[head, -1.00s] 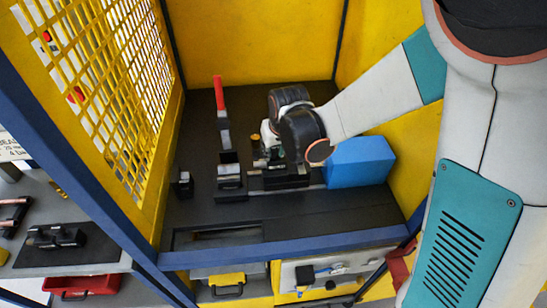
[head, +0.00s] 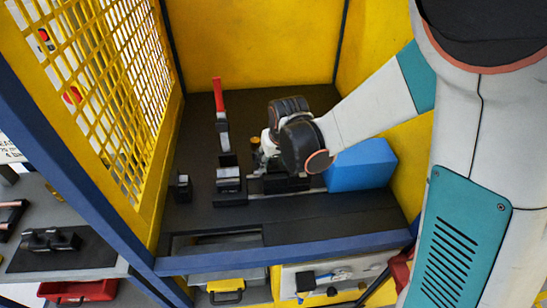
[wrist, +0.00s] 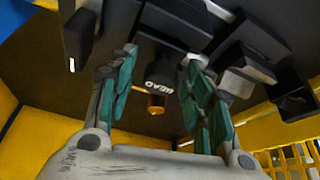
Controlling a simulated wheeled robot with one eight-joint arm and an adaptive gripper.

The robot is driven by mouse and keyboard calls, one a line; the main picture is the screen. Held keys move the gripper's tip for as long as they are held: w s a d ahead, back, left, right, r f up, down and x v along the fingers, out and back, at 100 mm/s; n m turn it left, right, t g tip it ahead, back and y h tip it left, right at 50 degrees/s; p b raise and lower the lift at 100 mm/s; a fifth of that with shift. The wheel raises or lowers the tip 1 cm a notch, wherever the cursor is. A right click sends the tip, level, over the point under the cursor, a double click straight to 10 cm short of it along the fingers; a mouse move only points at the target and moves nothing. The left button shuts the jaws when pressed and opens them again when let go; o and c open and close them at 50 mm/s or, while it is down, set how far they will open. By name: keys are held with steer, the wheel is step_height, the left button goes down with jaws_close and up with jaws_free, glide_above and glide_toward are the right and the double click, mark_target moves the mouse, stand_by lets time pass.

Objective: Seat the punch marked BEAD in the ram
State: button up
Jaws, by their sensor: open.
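The black punch marked BEAD (wrist: 162,72) shows in the wrist view, its lettering upside down. It lies between the two teal fingers of my gripper (wrist: 163,57), which are open with gaps on both sides. Its upper end in that view comes up to a black block (wrist: 178,22), perhaps the ram; whether it is inside or only in front I cannot tell. In the head view my gripper (head: 269,143) is low over the press bed, and my wrist hides the punch.
A copper-coloured round piece (wrist: 156,104) lies beyond the punch; it also shows in the head view (head: 255,140). A blue block (head: 361,164) stands right of my wrist. A red-handled lever (head: 218,96) and black blocks (head: 229,181) stand left. Yellow walls and mesh enclose the bed.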

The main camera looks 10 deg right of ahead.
steer(key=shift+r, duration=0.1)
steer(key=shift+r, duration=0.3)
steer(key=s+p+v, duration=0.1)
steer(key=p+v, duration=0.2)
steer(key=v, duration=0.8)
steer(key=s+d+r+m+t, duration=0.1)
steer(key=s+d+r, duration=0.3)
steer(key=s+d, duration=0.2)
steer(key=s+d+r+m+t+h, duration=0.1)
steer(key=s+d+r, duration=0.3)
steer(key=s, duration=0.7)
steer(key=shift+d+m+t, duration=0.3)
steer(key=shift+d+t, duration=0.2)
steer(key=shift+d, duration=0.4)
steer(key=shift+s, duration=0.1)
step_height(320, 180, down, 11)
steer(key=b, duration=1.1)
